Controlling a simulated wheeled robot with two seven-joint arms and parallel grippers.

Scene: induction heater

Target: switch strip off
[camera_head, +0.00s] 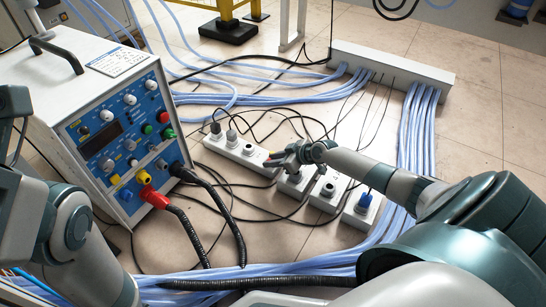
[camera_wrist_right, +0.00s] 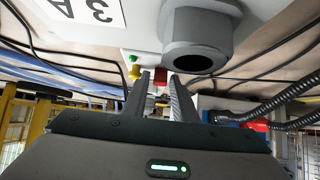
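White power strips lie on the floor in the head view, a rear one (camera_head: 222,150) and a nearer one (camera_head: 300,190), with grey plugs in them. My right gripper (camera_head: 275,159) is low over the strips, near the gap between them. In the right wrist view the two dark fingers (camera_wrist_right: 161,92) are parted by a narrow gap. A small red part (camera_wrist_right: 161,77), seemingly a switch, shows between or just beyond the tips; contact cannot be told. A yellow part (camera_wrist_right: 135,72) and a green part sit beside it. My left arm shows at left, but its fingertips do not.
The induction heater (camera_head: 120,130) stands at left, with black corrugated cables (camera_head: 228,210) and a red connector (camera_head: 153,196). Blue cables (camera_head: 416,125) and thin black wires cross the floor. A grey plug (camera_wrist_right: 200,45) looms close to the right wrist camera.

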